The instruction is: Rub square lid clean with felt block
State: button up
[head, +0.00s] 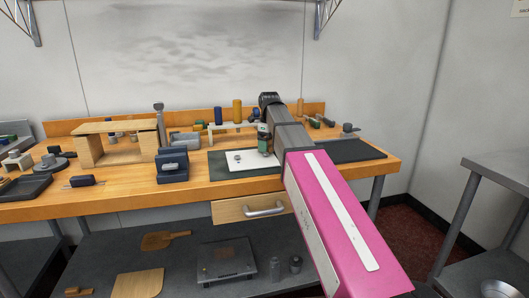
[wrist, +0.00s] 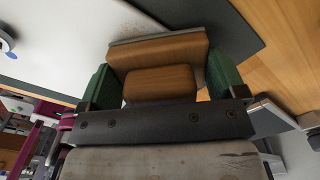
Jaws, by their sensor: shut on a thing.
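The square lid (head: 228,166) is a white plate lying on a dark mat on the bench. It also fills the upper left of the wrist view (wrist: 75,30). A small blue and white round detail shows on it. Faint brownish specks show on the lid close to the block in the wrist view. My gripper (head: 265,145) is over the lid's right part. In the wrist view its green fingers (wrist: 161,82) are shut on the felt block (wrist: 160,49), brown wood with a thin grey edge layer. Whether the block touches the lid is hidden.
A dark mat (head: 222,175) surrounds the lid. A grey-blue block-like holder (head: 172,167) stands to its left and a grey bin (head: 184,140) behind. A wooden shelf (head: 117,127) stands further left. A second dark mat (head: 357,151) lies clear at right.

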jog(key=shift+s+a, duration=0.25)
jog(key=shift+a, duration=0.85)
jog(key=shift+s+a, duration=0.2)
jog(key=shift+a, duration=0.9)
jog(key=shift+d, duration=0.1)
jog(key=shift+w+d, duration=0.25)
jog(key=shift+d, duration=0.8)
jog(key=shift+w+d, duration=0.2)
jog(key=shift+d, duration=0.85)
jog(key=shift+r, duration=0.15)
jog(key=shift+r, duration=0.5)
jog(key=shift+r, duration=3.5)
